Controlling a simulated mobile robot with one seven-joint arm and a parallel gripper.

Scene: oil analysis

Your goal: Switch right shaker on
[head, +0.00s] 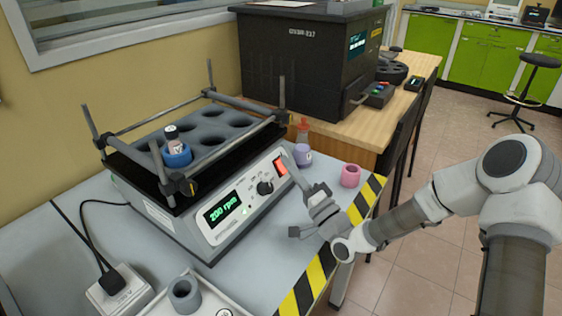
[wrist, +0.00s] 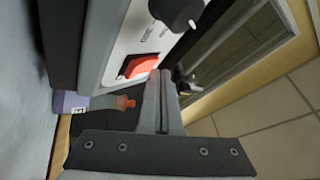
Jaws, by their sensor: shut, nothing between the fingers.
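The shaker (head: 215,190) stands on the grey bench, its front panel facing right and toward me. Its display (head: 223,209) reads "200 rpm" in green. A red rocker switch (head: 280,166) sits at the panel's right end, beside a black knob (head: 265,187). The switch (wrist: 139,67) looks lit red in the wrist view, with the knob (wrist: 176,12) above it. My gripper (head: 290,155) is shut and empty, its fingertips close to the switch. In the wrist view my gripper (wrist: 160,75) is just right of the switch; I cannot tell whether they touch.
A purple-white bottle (head: 303,155) and a pink ring (head: 350,175) stand right of the shaker. A vial in a blue holder (head: 177,154) sits on the shaker's tray. A black box unit (head: 305,50) stands behind. Yellow-black tape (head: 310,285) marks the bench edge.

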